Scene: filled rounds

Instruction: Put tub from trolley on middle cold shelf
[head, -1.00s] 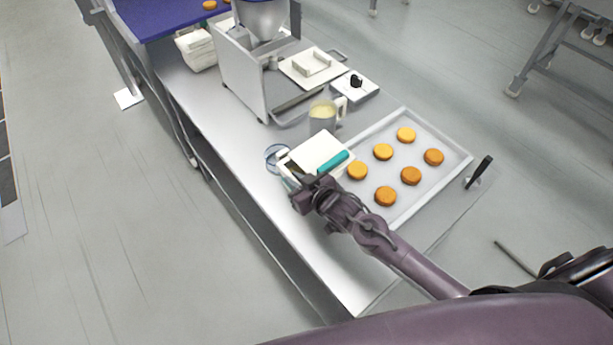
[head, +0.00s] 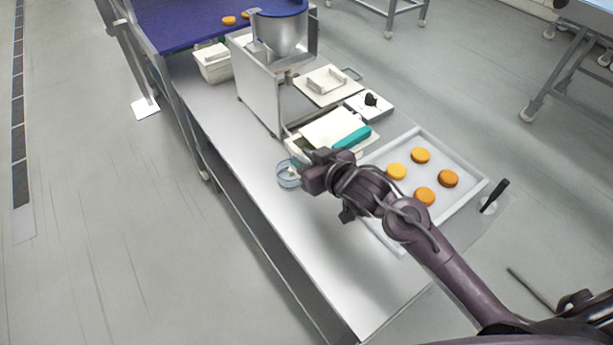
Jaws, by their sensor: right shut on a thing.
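My right gripper (head: 308,164) is shut on the near edge of a white, squarish tub (head: 322,128). A teal piece (head: 352,138) shows along the tub's right side. The tub appears held above the steel table (head: 272,208), in front of a food machine. The arm hides part of the tub's near side. My left gripper is out of view. I see no cold shelf and cannot make out a trolley.
A clear round bowl (head: 288,175) stands just left of the gripper. A tray (head: 472,192) of round orange cakes lies under and right of my arm. The table's near end is clear.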

